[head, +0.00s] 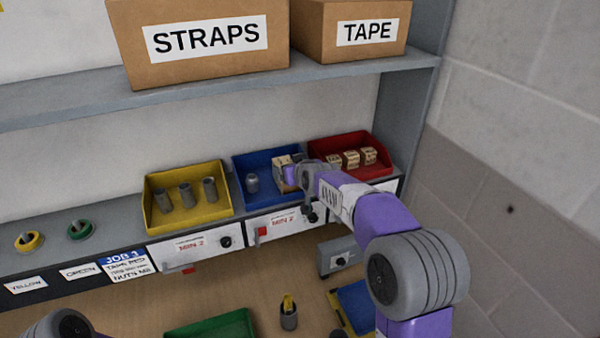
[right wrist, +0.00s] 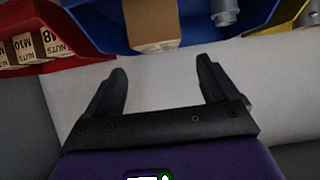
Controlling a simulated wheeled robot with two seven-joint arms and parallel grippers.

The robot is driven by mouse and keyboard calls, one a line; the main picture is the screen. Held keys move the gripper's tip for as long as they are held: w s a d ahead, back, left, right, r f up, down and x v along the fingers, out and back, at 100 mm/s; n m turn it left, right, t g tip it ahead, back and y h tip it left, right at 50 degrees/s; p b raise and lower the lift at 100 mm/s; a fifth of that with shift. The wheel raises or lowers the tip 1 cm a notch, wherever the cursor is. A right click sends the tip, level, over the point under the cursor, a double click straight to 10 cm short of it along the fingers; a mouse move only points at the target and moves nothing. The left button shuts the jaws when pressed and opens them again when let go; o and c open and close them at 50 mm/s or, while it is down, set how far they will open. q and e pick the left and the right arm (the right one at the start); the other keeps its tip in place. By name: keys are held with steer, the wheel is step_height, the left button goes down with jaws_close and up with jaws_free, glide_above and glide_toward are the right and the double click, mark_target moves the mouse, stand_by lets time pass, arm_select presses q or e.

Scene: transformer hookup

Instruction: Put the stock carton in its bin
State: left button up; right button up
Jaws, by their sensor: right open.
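A brown stock carton (head: 281,160) is at the right part of the blue bin (head: 240,164), partly hidden by my right gripper (head: 290,174). In the right wrist view the carton (right wrist: 152,22) is beyond the fingertips, within the blue bin's outline. My right gripper (right wrist: 162,75) is open there, with nothing between its fingers. The red bin (head: 336,143) to the right holds several small cartons (head: 351,158). Their labels read NUTS in the right wrist view (right wrist: 40,45). My left gripper is not in view.
The yellow bin (head: 222,212) holds grey cylinders, and one grey part (head: 252,183) is in the blue bin. STRAPS (head: 205,70) and TAPE (head: 350,50) boxes stand on the shelf above. A green tray (head: 215,328) is below. A block wall (head: 530,130) bounds the right side.

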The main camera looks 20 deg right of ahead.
steer(key=v, duration=0.7)
steer(key=shift+f, duration=0.1)
stand_by(0.5)
